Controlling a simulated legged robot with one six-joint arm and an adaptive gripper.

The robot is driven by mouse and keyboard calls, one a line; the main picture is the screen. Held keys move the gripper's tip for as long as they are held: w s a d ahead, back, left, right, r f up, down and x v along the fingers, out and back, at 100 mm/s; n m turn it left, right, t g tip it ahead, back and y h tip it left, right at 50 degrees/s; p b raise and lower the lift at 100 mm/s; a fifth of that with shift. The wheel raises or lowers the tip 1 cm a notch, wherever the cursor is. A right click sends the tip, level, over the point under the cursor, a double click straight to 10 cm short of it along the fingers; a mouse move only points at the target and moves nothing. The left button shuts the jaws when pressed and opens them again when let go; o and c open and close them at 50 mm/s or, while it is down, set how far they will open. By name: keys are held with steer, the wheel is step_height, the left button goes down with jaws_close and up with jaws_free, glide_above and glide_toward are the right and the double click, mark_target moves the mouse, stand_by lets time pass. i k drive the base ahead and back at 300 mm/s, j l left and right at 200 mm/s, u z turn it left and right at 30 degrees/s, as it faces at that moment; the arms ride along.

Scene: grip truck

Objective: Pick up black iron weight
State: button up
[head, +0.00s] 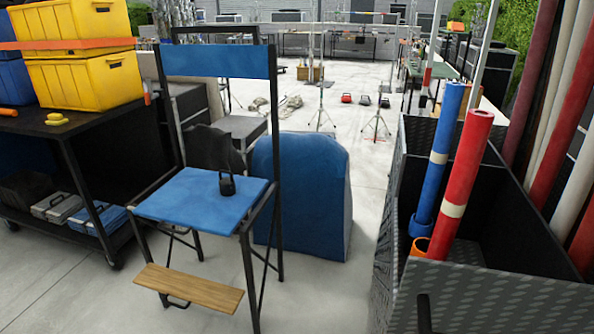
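The black iron weight (227,186) is a small dark piece with a loop handle on top. It stands upright on the blue seat of a tall chair (190,203), towards the seat's back right. Nothing touches its handle. My gripper is not in view, so its distance from the weight and its state are hidden.
A wooden footrest (188,288) juts from the chair's front. A blue padded block (300,195) stands behind right. A metal bin (500,290) with red and blue tubes fills the right. A black cart (85,150) with yellow crates (85,80) stands left. Floor between chair and bin is open.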

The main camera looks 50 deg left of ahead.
mark_target(228, 186)
steer(key=u, duration=2.25)
steer(key=i, duration=0.85)
steer(key=i+j+z, duration=0.1)
steer(key=i, duration=0.8)
steer(key=i+j, duration=0.1)
steer(key=i, duration=0.75)
